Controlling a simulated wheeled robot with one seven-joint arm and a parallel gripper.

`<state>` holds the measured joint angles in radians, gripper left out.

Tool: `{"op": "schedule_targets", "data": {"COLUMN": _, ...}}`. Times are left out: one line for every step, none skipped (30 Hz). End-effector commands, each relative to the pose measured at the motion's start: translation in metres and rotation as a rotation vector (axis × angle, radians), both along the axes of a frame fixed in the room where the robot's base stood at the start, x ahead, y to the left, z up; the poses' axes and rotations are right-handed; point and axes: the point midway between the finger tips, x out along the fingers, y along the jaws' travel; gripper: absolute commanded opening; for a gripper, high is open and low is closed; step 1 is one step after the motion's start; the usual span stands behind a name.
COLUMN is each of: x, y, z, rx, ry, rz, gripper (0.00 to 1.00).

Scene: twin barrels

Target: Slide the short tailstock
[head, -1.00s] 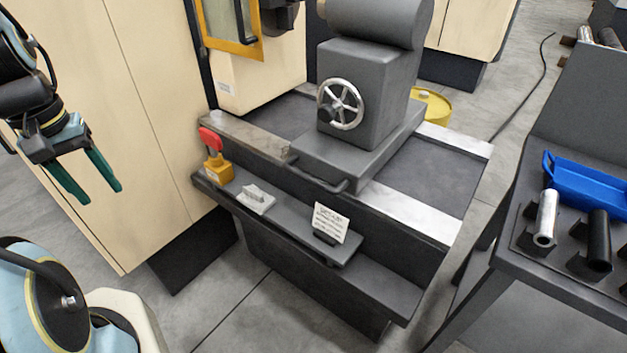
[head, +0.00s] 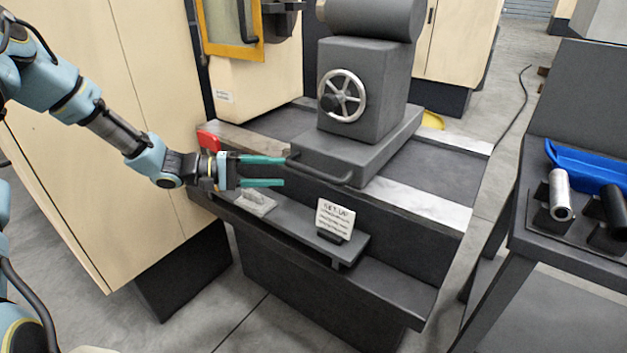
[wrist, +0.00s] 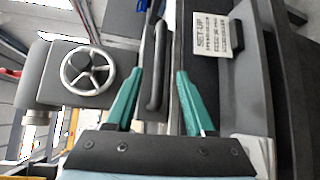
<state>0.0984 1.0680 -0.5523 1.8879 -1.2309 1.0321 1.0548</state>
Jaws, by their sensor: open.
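The tailstock (head: 362,95) is a dark grey block with a silver handwheel (head: 342,96), standing on a flat base on the lathe bed. A dark bar handle (head: 325,178) runs along the front of its base. My gripper (head: 284,171) is open, with green fingers pointing right at the left end of the handle. In the wrist view the handle (wrist: 158,75) lies ahead between the two fingertips, and the handwheel (wrist: 88,71) is at left. Nothing is held; I cannot tell whether a finger touches the handle.
A set-up card (head: 335,217) stands on the front shelf (head: 290,228), right of a small grey block (head: 258,203). A red lever (head: 208,139) is behind my gripper. Bare bed (head: 425,170) lies right of the tailstock. A bench (head: 560,245) with a blue tray (head: 590,165) stands at right.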

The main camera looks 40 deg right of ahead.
Motion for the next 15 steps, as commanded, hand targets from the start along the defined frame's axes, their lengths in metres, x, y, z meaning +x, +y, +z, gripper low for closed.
{"op": "schedule_targets", "data": {"x": -0.004, "y": -0.005, "z": 0.001, "rx": -0.001, "ry": 0.001, "rz": -0.003, "gripper": 0.54}}
{"op": "schedule_targets", "data": {"x": -0.006, "y": -0.008, "z": 0.001, "rx": 0.0, "ry": 0.001, "rz": -0.004, "gripper": 0.54}}
{"op": "schedule_targets", "data": {"x": -0.009, "y": -0.013, "z": 0.001, "rx": 0.0, "ry": 0.001, "rz": -0.004, "gripper": 0.54}}
{"op": "schedule_targets", "data": {"x": -0.012, "y": -0.017, "z": 0.001, "rx": 0.001, "ry": 0.0, "rz": -0.005, "gripper": 0.54}}
{"op": "schedule_targets", "data": {"x": -0.015, "y": -0.021, "z": 0.0, "rx": 0.002, "ry": 0.001, "rz": -0.006, "gripper": 0.54}}
{"op": "schedule_targets", "data": {"x": -0.019, "y": -0.028, "z": -0.001, "rx": 0.002, "ry": 0.002, "rz": -0.006, "gripper": 0.54}}
{"op": "schedule_targets", "data": {"x": -0.022, "y": -0.033, "z": -0.002, "rx": 0.002, "ry": 0.002, "rz": -0.006, "gripper": 0.54}}
{"op": "schedule_targets", "data": {"x": -0.025, "y": -0.038, "z": -0.003, "rx": 0.002, "ry": 0.001, "rz": -0.006, "gripper": 0.54}}
{"op": "schedule_targets", "data": {"x": -0.029, "y": -0.044, "z": -0.004, "rx": 0.003, "ry": 0.0, "rz": -0.006, "gripper": 0.54}}
{"op": "schedule_targets", "data": {"x": -0.031, "y": -0.049, "z": -0.005, "rx": 0.003, "ry": 0.001, "rz": -0.005, "gripper": 0.54}}
{"op": "schedule_targets", "data": {"x": -0.034, "y": -0.053, "z": -0.006, "rx": 0.003, "ry": 0.001, "rz": -0.005, "gripper": 0.54}}
{"op": "schedule_targets", "data": {"x": -0.037, "y": -0.059, "z": -0.007, "rx": 0.004, "ry": 0.0, "rz": -0.005, "gripper": 0.54}}
{"op": "schedule_targets", "data": {"x": -0.04, "y": -0.063, "z": -0.007, "rx": 0.004, "ry": 0.0, "rz": -0.004, "gripper": 0.54}}
{"op": "schedule_targets", "data": {"x": -0.042, "y": -0.067, "z": -0.008, "rx": 0.004, "ry": 0.0, "rz": -0.005, "gripper": 0.54}}
{"op": "schedule_targets", "data": {"x": -0.045, "y": -0.072, "z": -0.009, "rx": 0.004, "ry": 0.0, "rz": -0.005, "gripper": 0.54}}
